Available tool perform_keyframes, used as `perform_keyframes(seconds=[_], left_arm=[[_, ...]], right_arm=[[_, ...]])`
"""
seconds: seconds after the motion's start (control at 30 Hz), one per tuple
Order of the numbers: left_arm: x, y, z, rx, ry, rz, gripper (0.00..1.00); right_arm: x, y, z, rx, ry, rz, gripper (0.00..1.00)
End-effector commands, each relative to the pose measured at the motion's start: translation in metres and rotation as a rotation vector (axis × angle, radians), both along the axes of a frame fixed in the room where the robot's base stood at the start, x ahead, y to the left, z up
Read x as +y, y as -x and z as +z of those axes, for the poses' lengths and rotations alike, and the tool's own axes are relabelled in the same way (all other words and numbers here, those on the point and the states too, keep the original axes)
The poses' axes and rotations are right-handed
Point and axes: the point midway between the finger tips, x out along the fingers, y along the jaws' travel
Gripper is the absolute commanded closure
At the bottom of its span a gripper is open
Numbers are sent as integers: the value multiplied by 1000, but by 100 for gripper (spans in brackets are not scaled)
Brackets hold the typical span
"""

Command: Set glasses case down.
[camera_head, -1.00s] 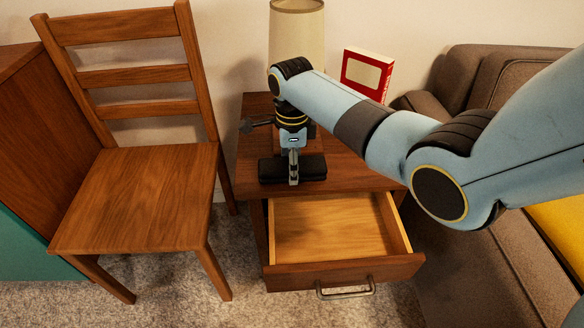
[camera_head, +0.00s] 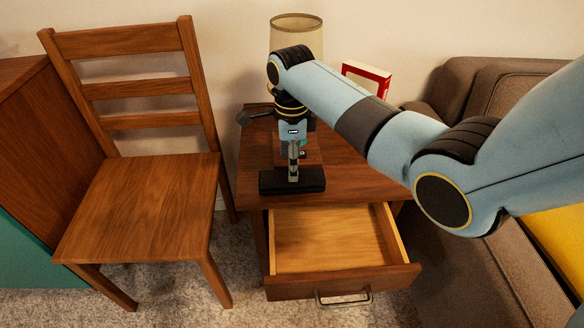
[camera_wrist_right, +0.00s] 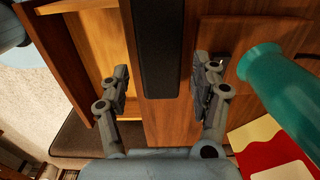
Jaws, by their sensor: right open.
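The glasses case (camera_head: 308,180) is a long black box lying flat on the wooden nightstand (camera_head: 350,178), near its front edge above the drawer. My right gripper (camera_head: 293,165) points down over the middle of the case. In the right wrist view the case (camera_wrist_right: 161,45) lies between the two spread fingers of the right gripper (camera_wrist_right: 162,76), with a visible gap on each side. The gripper is open and holds nothing. My left gripper is not in view.
The drawer (camera_head: 335,240) is pulled out and looks empty. A lamp (camera_head: 297,32) and a red-and-cream box (camera_head: 367,76) stand at the back. A teal cylinder (camera_wrist_right: 285,90) shows in the wrist view. A chair (camera_head: 145,200) is left, a sofa (camera_head: 440,90) right.

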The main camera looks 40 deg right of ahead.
Motion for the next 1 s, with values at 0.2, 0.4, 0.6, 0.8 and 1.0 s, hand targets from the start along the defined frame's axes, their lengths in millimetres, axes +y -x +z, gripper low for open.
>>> perform_keyframes(seconds=[0.2,0.4,0.6,0.8,1.0], left_arm=[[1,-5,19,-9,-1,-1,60],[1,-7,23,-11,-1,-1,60],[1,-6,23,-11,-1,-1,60],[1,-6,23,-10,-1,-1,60],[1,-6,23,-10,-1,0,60]], right_arm=[[0,0,49,-1,0,1,36],[0,0,66,-1,-1,0,36],[0,0,67,1,-1,0,36],[0,0,67,1,-1,0,36],[0,0,67,1,-1,0,36]])
